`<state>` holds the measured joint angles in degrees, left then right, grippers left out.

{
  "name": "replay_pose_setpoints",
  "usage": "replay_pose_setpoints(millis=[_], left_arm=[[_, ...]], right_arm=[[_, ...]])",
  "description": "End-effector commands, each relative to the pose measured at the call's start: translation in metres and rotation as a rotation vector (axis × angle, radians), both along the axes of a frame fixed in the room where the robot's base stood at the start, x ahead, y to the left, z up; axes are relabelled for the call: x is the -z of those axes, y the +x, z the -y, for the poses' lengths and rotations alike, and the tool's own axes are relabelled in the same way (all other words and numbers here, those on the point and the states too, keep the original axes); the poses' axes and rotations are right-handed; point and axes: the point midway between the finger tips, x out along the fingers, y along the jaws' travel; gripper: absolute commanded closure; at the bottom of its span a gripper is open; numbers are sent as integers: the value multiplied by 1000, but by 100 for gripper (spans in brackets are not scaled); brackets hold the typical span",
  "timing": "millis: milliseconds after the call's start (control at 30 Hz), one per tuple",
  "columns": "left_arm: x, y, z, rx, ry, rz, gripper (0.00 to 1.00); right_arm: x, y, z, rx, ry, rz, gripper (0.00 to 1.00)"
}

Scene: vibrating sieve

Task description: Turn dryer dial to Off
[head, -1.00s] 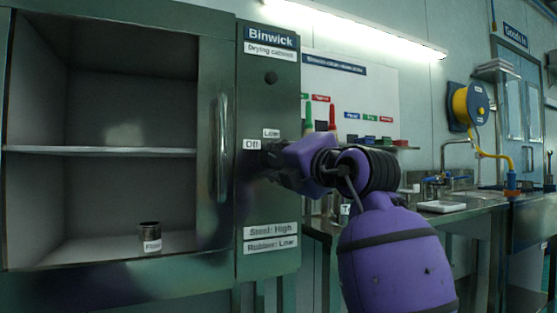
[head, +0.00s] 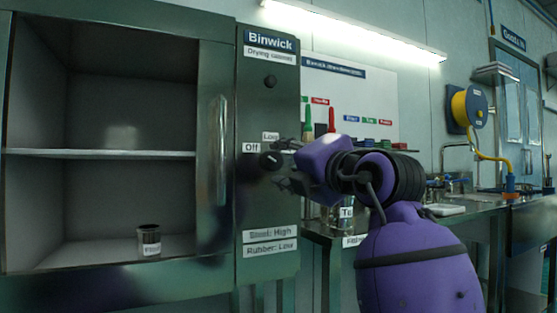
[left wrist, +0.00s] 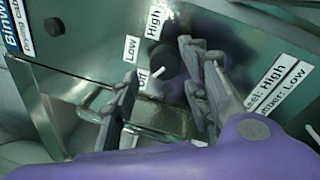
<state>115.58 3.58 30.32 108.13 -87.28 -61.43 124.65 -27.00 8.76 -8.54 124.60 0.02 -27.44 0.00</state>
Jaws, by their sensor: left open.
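The dryer dial (head: 270,161) is a round black knob on the dark green panel of the drying cabinet, and it also shows in the left wrist view (left wrist: 166,61). Its white pointer points towards the Off label (left wrist: 146,79), which a finger partly covers. The Low label (left wrist: 132,48) and High label (left wrist: 156,22) are beside the dial. My left gripper (head: 284,164) is open just right of the dial. In the left wrist view its fingers (left wrist: 159,62) are apart on either side of the dial, with no clear contact. My right gripper is out of view.
A vertical handle (head: 220,150) stands left of the dial. A steel bench (head: 465,212) with a sink is at right.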

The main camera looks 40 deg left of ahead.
Motion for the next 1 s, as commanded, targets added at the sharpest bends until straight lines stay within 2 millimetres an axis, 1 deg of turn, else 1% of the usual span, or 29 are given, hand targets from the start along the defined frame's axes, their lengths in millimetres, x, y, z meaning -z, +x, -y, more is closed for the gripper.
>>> replay_pose_setpoints(millis=[33, 200, 300, 400, 600, 1000], left_arm=[[2, -3, 12, 4, 1, -1, 57], [6, -14, 46, 3, 2, -1, 57], [7, -20, 61, 2, 2, 0, 57], [9, -23, 72, 3, 1, 0, 57], [9, -27, 79, 1, 2, 2, 57], [9, -26, 79, 1, 3, 1, 57]], right_arm=[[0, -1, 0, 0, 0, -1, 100], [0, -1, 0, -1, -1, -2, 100], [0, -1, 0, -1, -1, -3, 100], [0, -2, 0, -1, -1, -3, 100], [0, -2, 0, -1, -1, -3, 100], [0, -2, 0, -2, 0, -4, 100]])
